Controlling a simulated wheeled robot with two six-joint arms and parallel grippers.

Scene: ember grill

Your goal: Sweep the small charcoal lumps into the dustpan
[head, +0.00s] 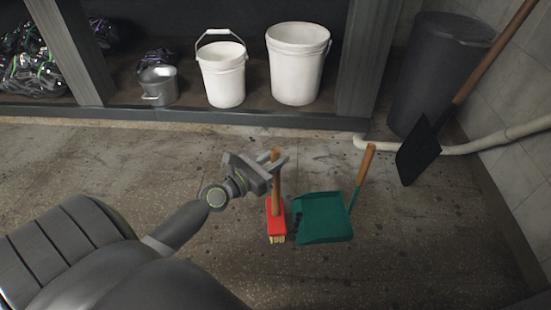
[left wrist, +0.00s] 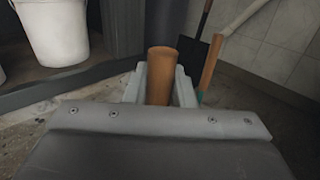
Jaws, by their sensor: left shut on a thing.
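My left gripper (head: 272,167) is shut on the wooden handle of the hand brush (head: 276,217), which has a red head and pale bristles and stands upright on the floor. In the left wrist view the brush handle (left wrist: 160,75) sits between the fingers. The green dustpan (head: 323,219) lies on the floor just right of the brush, its wooden handle pointing up. Small dark charcoal lumps (head: 296,222) show at the dustpan's left edge, between brush and pan; I cannot tell how many are inside. My right gripper is not in view.
A shovel (head: 419,150) leans by a dark bin (head: 437,75) at the right, near a pale pipe (head: 480,147). White buckets (head: 297,68) and a metal pot (head: 158,86) stand on the low shelf behind. The floor in front is clear.

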